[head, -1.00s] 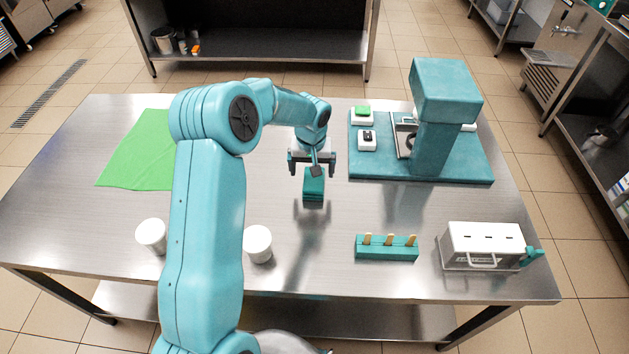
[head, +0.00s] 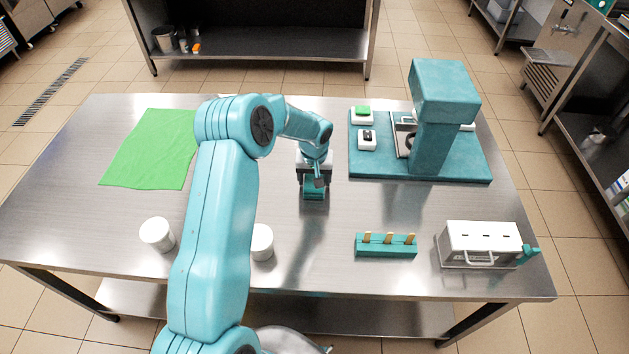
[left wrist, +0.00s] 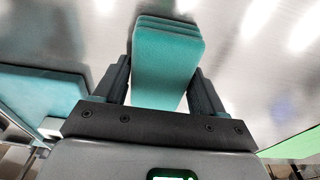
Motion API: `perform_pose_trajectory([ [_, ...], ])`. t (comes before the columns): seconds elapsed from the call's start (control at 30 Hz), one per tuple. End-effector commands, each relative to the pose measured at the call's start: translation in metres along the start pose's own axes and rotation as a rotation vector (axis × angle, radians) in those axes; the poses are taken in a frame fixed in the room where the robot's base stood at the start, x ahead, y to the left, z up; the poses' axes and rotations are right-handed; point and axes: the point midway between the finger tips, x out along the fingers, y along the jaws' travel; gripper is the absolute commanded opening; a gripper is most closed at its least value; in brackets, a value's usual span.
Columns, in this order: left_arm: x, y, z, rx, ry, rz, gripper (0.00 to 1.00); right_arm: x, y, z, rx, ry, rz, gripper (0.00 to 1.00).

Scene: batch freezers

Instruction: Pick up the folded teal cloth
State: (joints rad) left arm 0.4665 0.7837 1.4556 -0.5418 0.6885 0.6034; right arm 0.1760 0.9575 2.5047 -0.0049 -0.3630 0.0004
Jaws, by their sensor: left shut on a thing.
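The folded teal cloth (head: 314,194) is a small layered stack near the middle of the steel table. My left gripper (head: 313,182) is over it, with its jaws shut on the cloth's two sides. In the left wrist view the cloth (left wrist: 167,55) lies between the two dark fingers of the gripper (left wrist: 162,88), its stacked layers showing at the far end. The cloth looks to be at the table top; whether it touches cannot be told. My right gripper is not in view.
A teal machine (head: 435,125) on a teal base stands right of the cloth. A green cloth (head: 150,150) lies at left. Two white cups (head: 157,234), a teal holder with sticks (head: 386,246) and a white box (head: 482,243) stand near the front edge.

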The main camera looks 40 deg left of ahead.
Motion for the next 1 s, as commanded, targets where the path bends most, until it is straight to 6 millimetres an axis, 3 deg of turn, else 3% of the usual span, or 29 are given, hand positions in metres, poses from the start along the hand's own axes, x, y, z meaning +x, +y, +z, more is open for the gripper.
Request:
perform_pose_trajectory([
  [0.17, -0.002, 0.0, 0.0, 0.0, 0.0, 0.0, 0.4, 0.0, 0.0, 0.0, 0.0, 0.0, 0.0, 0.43],
  [0.37, -0.022, 0.0, -0.004, 0.0, 0.004, 0.001, 0.4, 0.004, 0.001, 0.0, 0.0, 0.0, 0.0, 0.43],
  [0.8, -0.135, 0.001, -0.017, 0.0, 0.006, 0.002, 0.4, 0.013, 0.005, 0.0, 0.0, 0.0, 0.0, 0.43],
  [1.0, -0.175, 0.001, -0.021, 0.0, 0.003, 0.002, 0.4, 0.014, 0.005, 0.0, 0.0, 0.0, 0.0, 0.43],
])
